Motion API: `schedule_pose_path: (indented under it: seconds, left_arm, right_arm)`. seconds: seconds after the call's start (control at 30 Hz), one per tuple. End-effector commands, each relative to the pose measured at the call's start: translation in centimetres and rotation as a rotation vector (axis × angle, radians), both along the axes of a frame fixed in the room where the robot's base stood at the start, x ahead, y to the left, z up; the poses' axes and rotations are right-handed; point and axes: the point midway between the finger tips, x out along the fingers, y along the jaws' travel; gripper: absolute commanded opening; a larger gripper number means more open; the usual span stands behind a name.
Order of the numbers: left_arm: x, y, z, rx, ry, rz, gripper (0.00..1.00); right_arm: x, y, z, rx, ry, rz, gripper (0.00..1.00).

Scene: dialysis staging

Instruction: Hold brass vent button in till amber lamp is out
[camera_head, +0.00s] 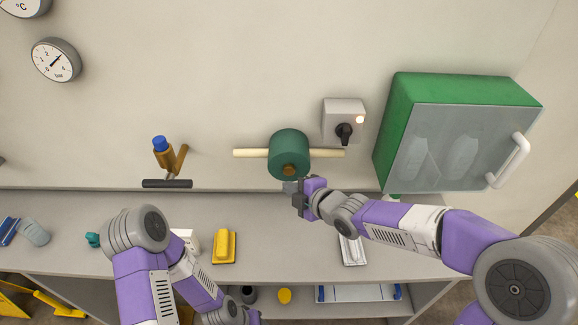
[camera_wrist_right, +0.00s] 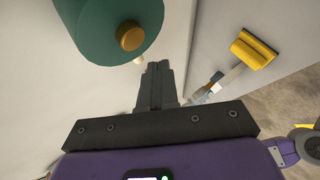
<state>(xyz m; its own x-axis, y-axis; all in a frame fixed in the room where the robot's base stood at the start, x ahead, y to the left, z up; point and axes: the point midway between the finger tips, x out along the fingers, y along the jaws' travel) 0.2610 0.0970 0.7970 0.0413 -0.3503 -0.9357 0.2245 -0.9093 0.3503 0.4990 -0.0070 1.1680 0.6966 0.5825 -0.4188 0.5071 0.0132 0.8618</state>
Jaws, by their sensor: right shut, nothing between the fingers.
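The brass vent button (camera_head: 289,170) sits on the front of a dark green cylinder (camera_head: 288,145) fixed to a cream pipe on the wall. In the right wrist view the button (camera_wrist_right: 131,36) stands out from the cylinder's end face. My right gripper (camera_head: 290,187) is shut and empty, its fingertips just below the button in the head view. In the right wrist view its fingertips (camera_wrist_right: 158,66) appear apart from the button. A small lamp (camera_head: 360,119) on the grey switch box glows pale warm white. My left arm is at lower left; its fingers are out of view.
The grey box (camera_head: 343,107) with a black knob is right of the cylinder. A green cabinet (camera_head: 398,120) with a clear front stands further right. A brass valve with a blue cap (camera_head: 160,143) is at left. A yellow-handled item (camera_head: 225,246) lies on the grey shelf.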

Motion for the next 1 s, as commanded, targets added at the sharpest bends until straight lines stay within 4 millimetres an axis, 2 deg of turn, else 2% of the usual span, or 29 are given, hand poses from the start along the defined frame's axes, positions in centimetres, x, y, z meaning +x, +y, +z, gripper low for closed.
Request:
schedule_pose_path:
  seconds: [0.1,0.3,1.0]
  left_arm:
    - [0.0,0.0,0.5,0.0,0.0,0.0,0.43]
    - [0.0,0.0,0.7,0.0,0.0,0.0,0.43]
    - [0.0,0.0,0.7,0.0,0.001,0.0,0.43]
  right_arm:
    - [1.2,0.0,0.0,0.001,0.002,-0.001,0.0]
    - [2.0,0.0,-0.1,0.001,0.001,-0.001,0.0]
    - [2.1,0.0,-0.1,0.001,0.001,0.0,0.0]
